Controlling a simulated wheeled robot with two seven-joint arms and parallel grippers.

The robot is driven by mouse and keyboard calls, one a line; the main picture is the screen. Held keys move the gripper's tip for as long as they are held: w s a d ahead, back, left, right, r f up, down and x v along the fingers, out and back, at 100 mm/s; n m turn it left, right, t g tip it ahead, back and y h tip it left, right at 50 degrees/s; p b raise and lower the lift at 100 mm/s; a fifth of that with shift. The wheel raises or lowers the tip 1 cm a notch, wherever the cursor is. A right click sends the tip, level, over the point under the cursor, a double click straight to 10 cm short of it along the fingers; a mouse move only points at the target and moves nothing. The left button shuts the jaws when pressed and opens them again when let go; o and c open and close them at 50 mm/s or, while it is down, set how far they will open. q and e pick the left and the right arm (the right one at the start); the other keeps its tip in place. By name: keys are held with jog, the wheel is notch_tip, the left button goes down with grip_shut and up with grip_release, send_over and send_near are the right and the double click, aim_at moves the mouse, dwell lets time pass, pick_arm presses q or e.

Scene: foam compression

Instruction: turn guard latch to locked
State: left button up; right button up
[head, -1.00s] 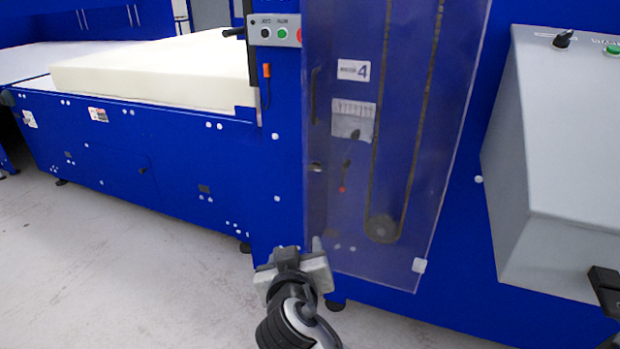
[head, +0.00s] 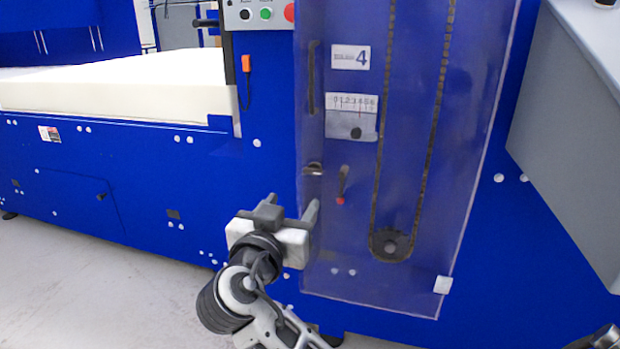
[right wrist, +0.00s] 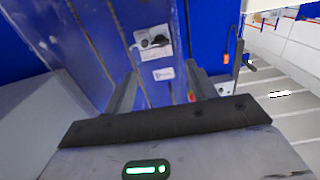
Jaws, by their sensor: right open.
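The guard latch (head: 314,169) is a small dark and metal piece at the left edge of the clear guard (head: 420,150), below a black vertical handle (head: 312,78). It looks roughly horizontal, but its exact setting is too small to tell. My right gripper (head: 292,204) is open and empty, below and a little left of the latch, apart from it. In the right wrist view, its two fingers (right wrist: 158,90) stand apart before the blue machine; I cannot make out the latch there. My left gripper is out of view.
Behind the guard are a red-tipped lever (head: 342,185), a scale plate (head: 351,117) and a belt loop on a pulley (head: 390,244). A grey cabinet (head: 565,130) juts out on the right. Pale foam (head: 120,85) lies on the bed at left. Open floor is at lower left.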

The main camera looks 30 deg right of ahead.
aim_at(312, 173)
jog(key=x, duration=1.2)
jog(key=shift+w+d, duration=0.25)
jog(key=shift+w, duration=0.05)
jog(key=c, duration=1)
